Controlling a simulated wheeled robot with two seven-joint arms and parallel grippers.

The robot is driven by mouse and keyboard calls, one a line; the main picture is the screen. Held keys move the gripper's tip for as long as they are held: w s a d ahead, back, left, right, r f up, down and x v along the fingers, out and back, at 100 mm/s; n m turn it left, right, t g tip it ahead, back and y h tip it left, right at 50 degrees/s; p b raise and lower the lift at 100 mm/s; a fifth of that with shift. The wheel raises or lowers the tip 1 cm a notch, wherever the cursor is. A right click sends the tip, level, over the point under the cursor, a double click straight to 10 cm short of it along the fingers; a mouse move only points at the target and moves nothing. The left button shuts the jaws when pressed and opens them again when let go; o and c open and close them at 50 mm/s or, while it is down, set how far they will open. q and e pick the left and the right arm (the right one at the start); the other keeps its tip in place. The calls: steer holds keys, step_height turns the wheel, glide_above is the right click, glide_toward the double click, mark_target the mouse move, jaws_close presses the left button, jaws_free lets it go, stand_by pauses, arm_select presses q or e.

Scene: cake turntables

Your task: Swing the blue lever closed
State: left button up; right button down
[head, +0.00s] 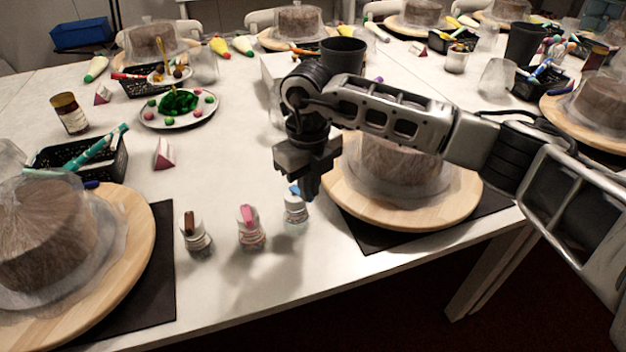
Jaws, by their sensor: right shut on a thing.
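A small clear jar (296,213) with a blue lever (294,190) on its top stands upright near the table's front edge, left of the right cake turntable. My right gripper (308,188) points down at the top of this jar. Its fingers are shut at the blue lever and partly cover it, so the lever's exact angle is hard to tell. My left gripper is not in view.
Two similar jars stand to the left, one with a pink lever (248,216) and one with a brown lever (189,222). Wooden turntables with covered cakes stand at the right (440,205) and left (135,235). A plate of decorations (150,120) lies behind.

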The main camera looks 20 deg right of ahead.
steer(key=shift+s+a+m, duration=0.1)
steer(key=shift+a+m, duration=0.25)
steer(key=shift+m, duration=0.6)
steer(key=shift+s+a+m, duration=0.1)
steer(key=shift+a+m, duration=0.25)
steer(key=shift+m, duration=0.55)
steer(key=shift+s+a+m, duration=0.1)
steer(key=shift+a+m, duration=0.25)
steer(key=shift+m, duration=0.6)
steer(key=shift+a, duration=0.1)
steer(key=c, duration=1.5)
jaws_free()
steer(key=shift+r, duration=0.1)
step_height(320, 180, up, 16)
steer(key=b, duration=0.1)
steer(key=shift+a, duration=0.1)
